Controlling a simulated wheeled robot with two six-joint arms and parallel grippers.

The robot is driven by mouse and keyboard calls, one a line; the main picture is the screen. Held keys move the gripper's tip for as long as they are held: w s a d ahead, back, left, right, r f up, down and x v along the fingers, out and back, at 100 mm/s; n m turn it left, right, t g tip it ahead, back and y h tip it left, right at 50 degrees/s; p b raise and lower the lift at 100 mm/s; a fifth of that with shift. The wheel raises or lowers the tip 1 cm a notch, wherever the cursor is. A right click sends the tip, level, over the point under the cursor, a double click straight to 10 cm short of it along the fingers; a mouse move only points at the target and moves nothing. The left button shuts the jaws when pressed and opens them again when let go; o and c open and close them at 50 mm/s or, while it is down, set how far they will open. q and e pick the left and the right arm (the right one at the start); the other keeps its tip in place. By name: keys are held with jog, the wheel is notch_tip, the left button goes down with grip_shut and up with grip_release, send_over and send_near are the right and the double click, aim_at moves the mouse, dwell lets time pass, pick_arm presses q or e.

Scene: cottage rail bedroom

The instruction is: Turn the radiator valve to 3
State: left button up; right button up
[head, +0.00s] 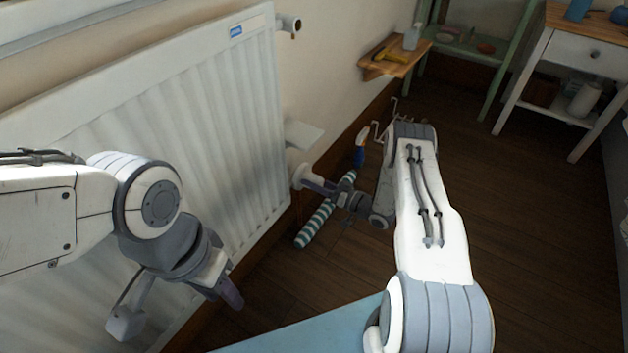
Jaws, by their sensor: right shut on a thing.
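The white radiator (190,130) stands along the wall at the left. The radiator valve (299,176) is a small pale knob at the radiator's lower right end. My left gripper (230,292) hangs in front of the radiator, apart from the valve. Its fingertips are dark and seen at an angle, so their opening cannot be told.
A wooden wall shelf (386,68) holds a yellow-handled tool and a bottle. A white side table (575,52) stands at the right. Dark floor (530,220) is clear.

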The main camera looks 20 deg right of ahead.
jog(key=m, duration=0.4)
jog(key=shift+p, duration=0.35)
jog(key=m, duration=0.3)
jog(key=shift+d, duration=0.1)
jog(key=m, duration=0.4)
jog(key=shift+s+p, duration=0.1)
jog(key=shift+p, duration=0.2)
jog(key=shift+f+m, duration=0.1)
jog(key=shift+m, duration=1.8)
jog(key=o, duration=1.4)
jog(key=shift+c, duration=0.2)
